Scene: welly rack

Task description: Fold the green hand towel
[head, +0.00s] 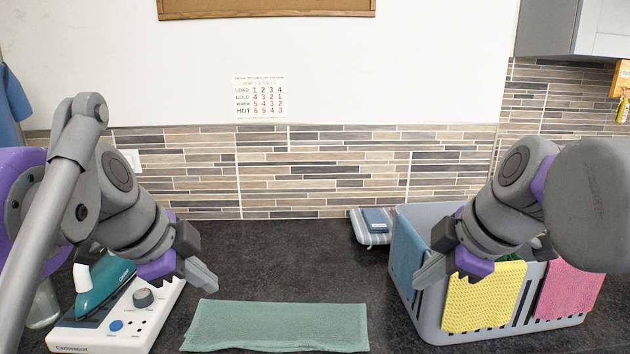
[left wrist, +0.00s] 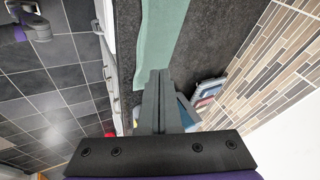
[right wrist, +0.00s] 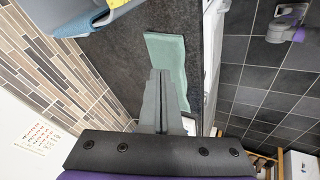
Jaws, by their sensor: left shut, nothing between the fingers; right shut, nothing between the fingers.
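The green hand towel (head: 278,327) lies on the dark worktop in the head view, as a flat, wide rectangle near the front edge. It also shows in the left wrist view (left wrist: 160,30) and the right wrist view (right wrist: 170,56). My left gripper (head: 212,283) is shut and empty, above the worktop just left of the towel. My right gripper (head: 421,278) is shut and empty, to the right of the towel and in front of the basket. Neither gripper appears to touch the towel.
A grey basket (head: 432,323) with yellow and pink cloths over its rim stands at the right. A white board (head: 78,338) with a teal iron (head: 104,285) stands at the left. The worktop behind the towel is clear.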

